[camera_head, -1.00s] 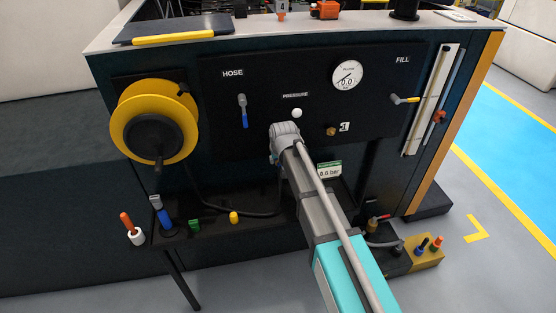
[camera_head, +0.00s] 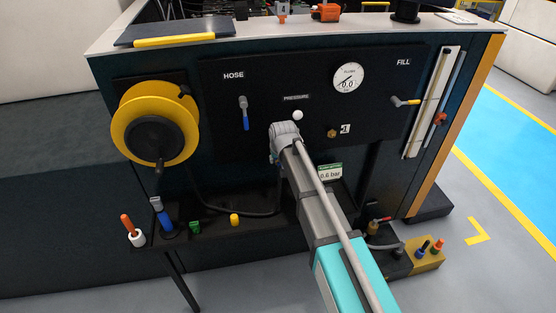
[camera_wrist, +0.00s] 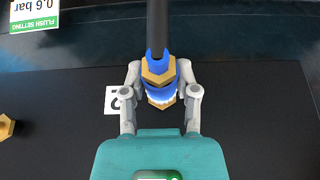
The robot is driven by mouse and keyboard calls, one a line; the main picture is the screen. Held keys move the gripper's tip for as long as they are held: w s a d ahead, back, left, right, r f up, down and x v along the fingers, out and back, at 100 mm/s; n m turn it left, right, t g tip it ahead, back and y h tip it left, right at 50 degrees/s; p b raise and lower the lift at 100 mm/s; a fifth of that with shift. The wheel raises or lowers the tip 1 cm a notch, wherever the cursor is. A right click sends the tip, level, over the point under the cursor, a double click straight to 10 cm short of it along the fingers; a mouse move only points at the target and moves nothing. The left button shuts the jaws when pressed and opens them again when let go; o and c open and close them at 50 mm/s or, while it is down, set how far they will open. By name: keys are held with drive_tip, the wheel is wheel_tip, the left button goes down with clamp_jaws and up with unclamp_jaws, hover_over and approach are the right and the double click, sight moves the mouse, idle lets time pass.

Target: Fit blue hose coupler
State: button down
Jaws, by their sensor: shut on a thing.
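The blue hose coupler (camera_wrist: 162,86) is between the fingers of my gripper (camera_wrist: 162,92) in the wrist view. It has a blue ribbed body with brass hex parts above and below. The fingers are shut on it from both sides. A black hose (camera_wrist: 157,25) runs up from it. It lies in front of the black panel beside a small white number label (camera_wrist: 115,99). Whether it is seated on a fitting there cannot be told. In the head view, my arm hides the coupler and the fingertips.
A bare brass port (camera_head: 332,132) is right of my wrist; it shows at the wrist view's left edge (camera_wrist: 6,127). A blue-handled lever (camera_head: 244,113), pressure gauge (camera_head: 348,78) and yellow hose reel (camera_head: 153,122) are on the front. The shelf (camera_head: 262,232) below holds coloured caps.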

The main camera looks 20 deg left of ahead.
drive_tip(key=shift+w+a, duration=0.3)
drive_tip(key=shift+w, duration=0.15)
idle(0.3)
drive_tip(key=shift+c, duration=1.4)
unclamp_jaws()
drive_tip(key=shift+o, duration=1.4)
drive_tip(key=shift+s+r, duration=0.1)
drive_tip(key=shift+r, duration=0.05)
drive_tip(key=shift+p+v, duration=2.75)
drive_tip(key=shift+v, duration=0.1)
